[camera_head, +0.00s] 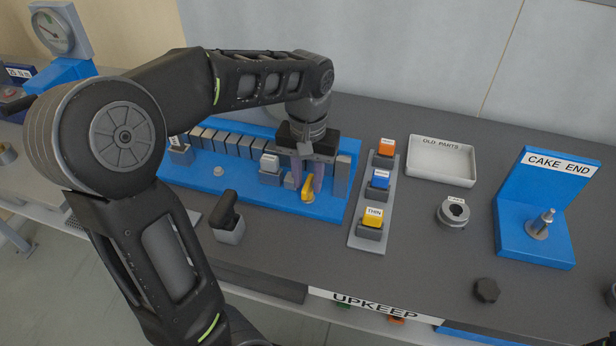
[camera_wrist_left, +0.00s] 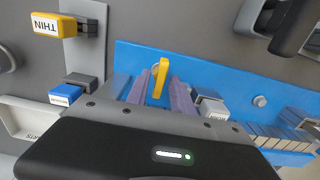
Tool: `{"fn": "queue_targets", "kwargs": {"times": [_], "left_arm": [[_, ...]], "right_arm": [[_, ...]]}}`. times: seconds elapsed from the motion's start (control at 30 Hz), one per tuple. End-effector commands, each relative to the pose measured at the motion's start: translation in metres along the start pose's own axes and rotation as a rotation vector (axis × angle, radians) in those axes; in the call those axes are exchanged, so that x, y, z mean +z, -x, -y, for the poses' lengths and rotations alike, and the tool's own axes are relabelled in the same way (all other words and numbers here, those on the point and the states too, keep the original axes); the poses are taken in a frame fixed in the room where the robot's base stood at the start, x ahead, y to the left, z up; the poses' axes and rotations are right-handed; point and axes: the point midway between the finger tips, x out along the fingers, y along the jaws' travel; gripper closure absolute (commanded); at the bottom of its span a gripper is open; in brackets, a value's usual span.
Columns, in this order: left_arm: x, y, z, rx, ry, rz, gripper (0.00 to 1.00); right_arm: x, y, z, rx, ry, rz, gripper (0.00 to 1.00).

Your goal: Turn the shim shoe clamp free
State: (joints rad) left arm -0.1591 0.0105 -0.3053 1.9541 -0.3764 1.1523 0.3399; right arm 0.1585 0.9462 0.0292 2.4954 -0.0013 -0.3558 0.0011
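The shim shoe clamp appears to be the yellow lever (camera_head: 308,191) on the blue base plate (camera_head: 222,183), near its right end. It also shows in the left wrist view (camera_wrist_left: 160,78). My left gripper (camera_head: 307,178) points down over it, its two purple fingers apart. In the left wrist view the yellow lever lies between and just beyond the fingertips (camera_wrist_left: 160,80), with gaps on both sides. I cannot tell whether the fingers reach down to its height. The gripper body hides part of the grey blocks behind. My right gripper is not in view.
A grey rack (camera_head: 361,239) with orange, blue and yellow THIN blocks stands right of the plate. A white OLD PARTS tray (camera_head: 440,174), a grey ring (camera_head: 453,213) and a blue CAKE END bracket (camera_head: 520,250) lie further right. A black-handled block (camera_head: 230,232) stands in front.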

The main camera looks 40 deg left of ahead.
Motion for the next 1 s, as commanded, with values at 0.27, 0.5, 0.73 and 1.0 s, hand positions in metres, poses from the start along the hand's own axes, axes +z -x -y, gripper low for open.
{"fn": "queue_targets", "kwargs": {"times": [0.27,0.5,0.73,1.0], "left_arm": [[0.0,0.0003,-0.0001,0.0,0.0,0.0,0.96],[0.0,0.0004,-0.0001,0.0,0.0,0.0,1.0],[-0.0001,0.0004,-0.0001,0.0,0.0,0.0,1.0],[-0.0001,0.0006,0.0001,0.0,0.029,0.0,1.0]], "right_arm": [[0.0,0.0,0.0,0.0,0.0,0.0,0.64],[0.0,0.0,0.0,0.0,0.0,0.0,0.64],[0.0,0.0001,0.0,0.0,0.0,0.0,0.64],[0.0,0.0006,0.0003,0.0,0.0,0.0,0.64]]}}
